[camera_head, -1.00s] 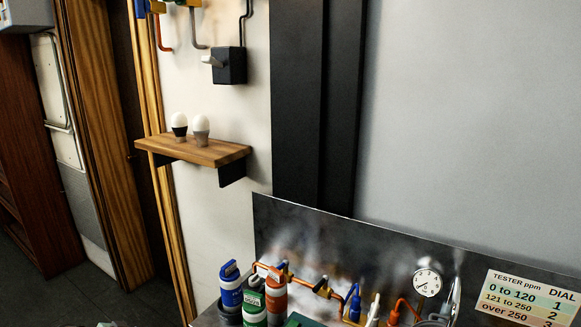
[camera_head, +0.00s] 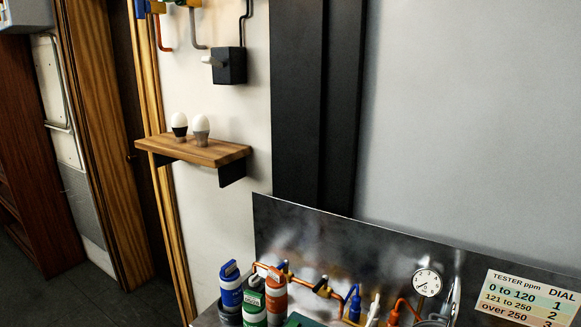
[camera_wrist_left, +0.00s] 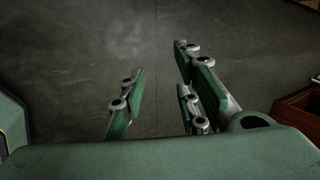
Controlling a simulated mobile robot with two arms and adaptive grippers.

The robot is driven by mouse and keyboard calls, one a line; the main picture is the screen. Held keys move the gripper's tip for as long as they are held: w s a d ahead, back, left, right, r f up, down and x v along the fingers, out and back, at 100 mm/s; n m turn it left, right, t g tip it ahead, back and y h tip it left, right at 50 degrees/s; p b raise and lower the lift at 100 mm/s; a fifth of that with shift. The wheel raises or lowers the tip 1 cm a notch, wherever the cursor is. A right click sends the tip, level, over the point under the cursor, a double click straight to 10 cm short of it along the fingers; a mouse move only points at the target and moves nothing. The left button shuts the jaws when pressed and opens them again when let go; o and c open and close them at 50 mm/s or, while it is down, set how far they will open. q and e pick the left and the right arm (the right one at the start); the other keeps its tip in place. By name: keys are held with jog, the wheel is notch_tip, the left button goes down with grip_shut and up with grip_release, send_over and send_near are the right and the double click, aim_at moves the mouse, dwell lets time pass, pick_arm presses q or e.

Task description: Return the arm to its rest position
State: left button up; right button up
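My left gripper (camera_wrist_left: 160,92) shows in the left wrist view. Its green and grey fingers stand apart with nothing between them, above a dark grey floor (camera_wrist_left: 90,60). Neither of my arms or grippers shows in the head view. My right gripper is in no view.
A steel panel (camera_head: 340,238) stands behind a worktop with blue (camera_head: 231,292), green (camera_head: 253,305) and orange (camera_head: 276,297) canisters, pipes and a gauge (camera_head: 427,282). A wooden shelf (camera_head: 215,154) holds two bulbs. A dark switch box (camera_head: 230,68) is on the wall. A reddish-brown edge (camera_wrist_left: 300,110) is at the wrist view's right.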

pick_arm(q)
jog(key=s+d+f+n+h, duration=0.1)
jog(key=d+f+h, duration=0.15)
jog(key=d, duration=1.15)
jog(key=d+f+h, duration=0.1)
jog(key=d+f, duration=0.3)
jog(key=d, duration=1)
jog(key=s+d+f+n+h, duration=0.15)
jog(key=d+f, duration=0.25)
jog(key=d, duration=0.9)
notch_tip(320, 180, down, 10)
jog(key=w+b, duration=0.1)
jog(key=b, duration=0.9)
jog(key=shift+a, duration=0.45)
